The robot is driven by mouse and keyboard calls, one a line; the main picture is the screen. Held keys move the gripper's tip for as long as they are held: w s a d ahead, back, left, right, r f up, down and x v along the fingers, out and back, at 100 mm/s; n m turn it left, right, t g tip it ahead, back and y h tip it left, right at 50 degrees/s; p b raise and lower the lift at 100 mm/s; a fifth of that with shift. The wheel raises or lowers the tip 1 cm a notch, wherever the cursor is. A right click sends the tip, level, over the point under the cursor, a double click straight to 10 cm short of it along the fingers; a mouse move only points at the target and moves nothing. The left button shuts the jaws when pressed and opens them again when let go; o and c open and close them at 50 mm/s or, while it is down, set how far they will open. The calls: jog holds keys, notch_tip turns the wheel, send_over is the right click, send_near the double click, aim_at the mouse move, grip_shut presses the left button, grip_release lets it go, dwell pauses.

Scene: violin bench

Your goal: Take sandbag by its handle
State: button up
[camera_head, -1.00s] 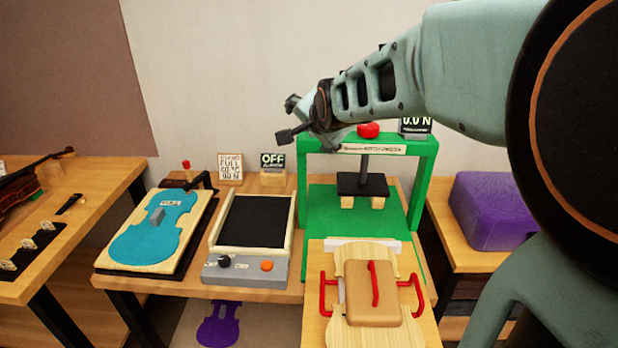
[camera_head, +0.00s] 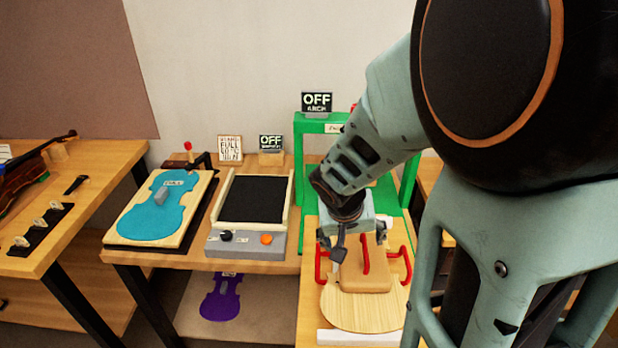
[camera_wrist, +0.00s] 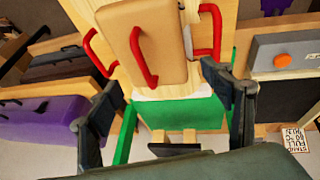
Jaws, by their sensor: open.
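The sandbag (camera_head: 372,281) is a tan block lying on a pale wooden violin-shaped plate (camera_head: 350,314), with a red handle (camera_head: 366,254) arched on its top. My gripper (camera_head: 360,245) is open and empty above the sandbag, fingers pointing down. In the wrist view the sandbag (camera_wrist: 165,35) and its handle (camera_wrist: 142,55) show at the upper middle. The handle lies between the lines of the two fingers but beyond their tips, apart from them. My gripper (camera_wrist: 160,85) partly hides the sandbag's top in the head view.
Red side handles (camera_head: 321,267) flank the sandbag closely. A green press frame (camera_head: 306,160) stands just behind. To the left are a grey heater-like box (camera_head: 245,243) with a black pad and a blue violin shape (camera_head: 157,225) on a board. A purple case (camera_wrist: 40,120) shows in the wrist view.

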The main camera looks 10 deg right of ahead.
aim_at(353, 251)
jog(key=x, duration=0.2)
jog(key=b+x, duration=0.1)
jog(key=x, duration=0.1)
jog(key=b+x, duration=0.1)
jog(key=x, duration=0.2)
jog(key=shift+w+a, duration=0.15)
jog(key=shift+a, duration=0.2)
jog(key=shift+c, duration=0.4)
grip_shut()
jog(key=shift+w, duration=0.1)
